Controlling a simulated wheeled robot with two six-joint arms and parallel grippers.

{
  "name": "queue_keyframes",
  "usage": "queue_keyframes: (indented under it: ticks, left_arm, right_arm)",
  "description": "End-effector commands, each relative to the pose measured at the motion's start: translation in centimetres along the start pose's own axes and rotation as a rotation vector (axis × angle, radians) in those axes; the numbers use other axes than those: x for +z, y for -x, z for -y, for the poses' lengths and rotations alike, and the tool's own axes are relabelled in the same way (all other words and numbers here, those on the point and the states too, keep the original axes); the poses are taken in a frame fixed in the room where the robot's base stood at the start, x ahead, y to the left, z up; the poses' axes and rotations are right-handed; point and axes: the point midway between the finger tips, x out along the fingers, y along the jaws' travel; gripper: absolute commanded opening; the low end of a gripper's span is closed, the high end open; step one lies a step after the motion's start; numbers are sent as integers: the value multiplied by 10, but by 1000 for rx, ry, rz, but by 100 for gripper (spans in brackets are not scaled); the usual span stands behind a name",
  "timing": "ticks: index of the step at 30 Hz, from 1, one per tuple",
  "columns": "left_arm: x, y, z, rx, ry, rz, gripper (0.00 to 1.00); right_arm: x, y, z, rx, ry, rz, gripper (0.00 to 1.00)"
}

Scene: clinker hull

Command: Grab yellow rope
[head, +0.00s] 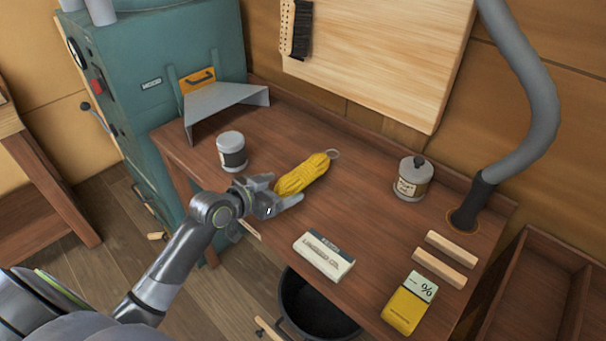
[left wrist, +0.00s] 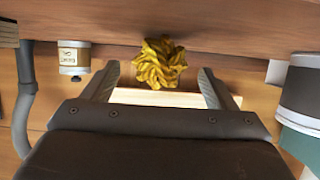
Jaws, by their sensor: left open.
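The yellow rope (head: 303,174) is a bundled coil lying on the brown wooden bench (head: 352,213), with a pale loop at its far end. My left gripper (head: 284,193) is at the rope's near end in the head view, its jaws open. In the left wrist view the rope (left wrist: 160,64) shows end-on beyond and between the two open fingers (left wrist: 158,90). I cannot tell whether the fingers touch it. My right gripper is not in view.
A grey-lidded can (head: 231,150) stands left of the rope. A labelled block (head: 324,255), a jar (head: 412,179), two wooden bars (head: 446,262) and a yellow moisture meter-like box (head: 408,304) are to the right. A grey hose (head: 535,110) rises at the back right.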

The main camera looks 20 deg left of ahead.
Motion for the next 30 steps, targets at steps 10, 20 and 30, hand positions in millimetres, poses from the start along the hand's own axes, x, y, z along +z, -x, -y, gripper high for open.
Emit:
queue_keyframes:
  ticks: [10,20,30]
  left_arm:
    - [-2,-35,0,0,1,0,80]
    - [-2,-35,0,0,0,-1,65]
    - [-2,-35,0,0,0,-3,26]
  right_arm:
    - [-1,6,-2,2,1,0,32]
    - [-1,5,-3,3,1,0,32]
    - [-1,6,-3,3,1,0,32]
